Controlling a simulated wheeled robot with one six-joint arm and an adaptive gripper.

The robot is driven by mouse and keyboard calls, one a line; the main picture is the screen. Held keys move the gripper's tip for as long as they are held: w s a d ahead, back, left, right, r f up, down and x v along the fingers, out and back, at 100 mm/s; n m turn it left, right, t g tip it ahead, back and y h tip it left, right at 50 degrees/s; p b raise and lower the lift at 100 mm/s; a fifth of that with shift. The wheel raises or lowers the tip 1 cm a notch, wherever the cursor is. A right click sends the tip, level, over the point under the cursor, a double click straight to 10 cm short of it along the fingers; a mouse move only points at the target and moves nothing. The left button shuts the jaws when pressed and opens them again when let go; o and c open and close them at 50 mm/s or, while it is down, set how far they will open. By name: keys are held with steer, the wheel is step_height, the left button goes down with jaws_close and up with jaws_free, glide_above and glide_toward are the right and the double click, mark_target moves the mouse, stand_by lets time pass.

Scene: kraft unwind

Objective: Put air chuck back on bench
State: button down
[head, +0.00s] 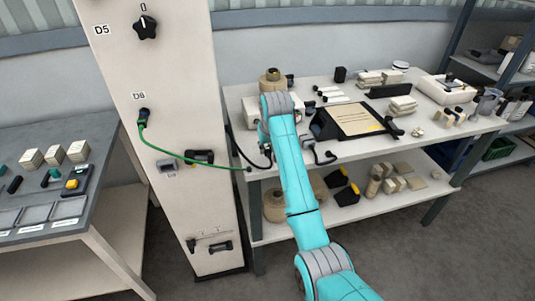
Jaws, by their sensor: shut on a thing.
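My arm reaches over the left end of the white bench (435,125), and its wrist covers most of my gripper (304,142). Only small dark parts show beside the forearm, low at the bench's front edge. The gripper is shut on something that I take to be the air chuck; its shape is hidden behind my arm. A thin black hose hangs in a loop just left of my arm, by the bench's left front corner.
A white column (165,85) with a green cable (180,156) stands left of the bench. The bench holds a tan roll (272,81), a dark-framed tan panel (352,119) and several small boxes. The lower shelf (290,225) carries more goods. A grey table (90,140) stands far left.

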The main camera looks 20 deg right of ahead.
mark_target(268, 150)
steer(key=shift+f, duration=1.4)
steer(key=shift+f, duration=0.2)
steer(key=c, duration=1)
jaws_free()
steer(key=shift+r, duration=0.1)
steer(key=v, duration=1.2)
steer(key=shift+r, duration=0.1)
